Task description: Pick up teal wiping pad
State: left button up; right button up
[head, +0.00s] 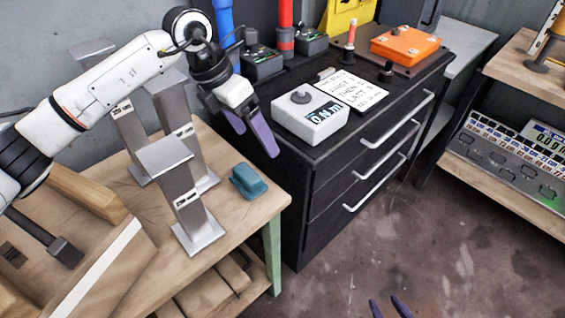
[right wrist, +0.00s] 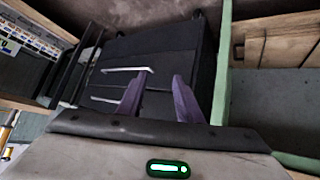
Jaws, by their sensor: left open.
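The teal wiping pad (head: 248,181) lies on the light wooden table (head: 262,207) near its right edge, in the head view. It is a small block with a raised grip. My left gripper (head: 258,144) is open and empty, above the pad in the picture, with its purple fingers pointing down and to the right. It does not touch the pad. My right gripper (head: 386,300) shows only its purple fingertips at the bottom edge of the head view. In the right wrist view my right gripper (right wrist: 156,78) has its fingers apart with nothing between them. The pad is not seen there.
Grey metal stands (head: 187,200) rise from the table just left of the pad. A black drawer cabinet (head: 330,180) stands right of the table, bearing a white meter (head: 310,117) and an orange box (head: 404,46). The floor (head: 420,250) at lower right is clear.

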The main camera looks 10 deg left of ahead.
aim_at(247, 172)
pick_arm(q)
jog(key=a+f+y, duration=0.1)
jog(key=a+f, duration=0.1)
jog(key=s+a+f+y, duration=0.1)
jog(key=f, duration=0.1)
jog(key=shift+s+a, duration=0.15)
jog(key=shift+a, duration=0.25)
jog(key=f, duration=0.2)
jog(key=d+f, duration=0.1)
jog(key=f, duration=0.1)
jog(key=f+p, duration=0.1)
jog(key=f, duration=0.2)
jog(key=shift+w+d, duration=0.25)
jog(key=shift+w, duration=0.15)
jog(key=c, duration=1.2)
pick_arm(e)
jog(key=s+a, duration=0.1)
jog(key=s+a+m, duration=0.1)
jog(key=s, duration=0.1)
jog(key=s+a+m, duration=0.1)
jog(key=s, duration=0.1)
jog(key=shift+g+y, duration=0.4)
pick_arm(q)
jog(key=shift+r, duration=0.15)
notch_tip(247, 172, up, 18)
jog(key=shift+f+b, duration=0.1)
jog(key=shift+b, duration=0.3)
pick_arm(e)
jog(key=shift+a+f, duration=0.1)
jog(key=shift+f, duration=0.3)
